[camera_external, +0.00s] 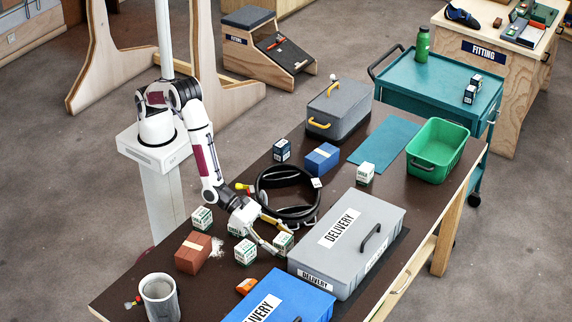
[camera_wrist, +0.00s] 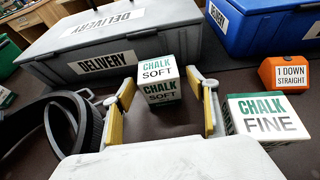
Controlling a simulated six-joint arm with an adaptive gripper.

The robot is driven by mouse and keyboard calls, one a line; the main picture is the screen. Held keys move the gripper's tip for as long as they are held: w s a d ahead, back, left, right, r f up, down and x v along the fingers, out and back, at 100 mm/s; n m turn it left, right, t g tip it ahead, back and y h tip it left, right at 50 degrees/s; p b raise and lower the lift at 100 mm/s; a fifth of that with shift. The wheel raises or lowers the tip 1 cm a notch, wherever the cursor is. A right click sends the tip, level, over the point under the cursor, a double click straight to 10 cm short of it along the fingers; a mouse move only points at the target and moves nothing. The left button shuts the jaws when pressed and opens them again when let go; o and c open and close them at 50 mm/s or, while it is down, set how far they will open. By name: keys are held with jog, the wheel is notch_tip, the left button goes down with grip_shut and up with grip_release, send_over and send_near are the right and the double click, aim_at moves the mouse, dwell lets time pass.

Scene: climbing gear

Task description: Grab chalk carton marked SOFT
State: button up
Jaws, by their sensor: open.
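The chalk carton marked SOFT (camera_wrist: 158,78) is a small white and green box, standing upright on the dark table in front of the grey delivery case. In the external view it is the carton (camera_external: 283,242) at my gripper's tip. My gripper (camera_wrist: 165,110) is open, with a yellow-padded finger on each side of the carton's near space. The carton sits between or just beyond the fingertips; contact is not visible. In the external view my gripper (camera_external: 268,238) is low over the table. A carton marked FINE (camera_wrist: 268,118) stands to the right of my gripper in the wrist view.
The grey delivery case (camera_external: 350,245) stands close behind the SOFT carton. A blue case (camera_external: 270,300) and an orange block (camera_external: 247,286) are nearby. A black coiled strap (camera_external: 262,190) lies beside my gripper. Other chalk cartons (camera_external: 245,251) and a brown block (camera_external: 194,252) crowd the area.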

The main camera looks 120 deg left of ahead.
jog(key=shift+x, duration=1.1)
jog(key=c, duration=1.2)
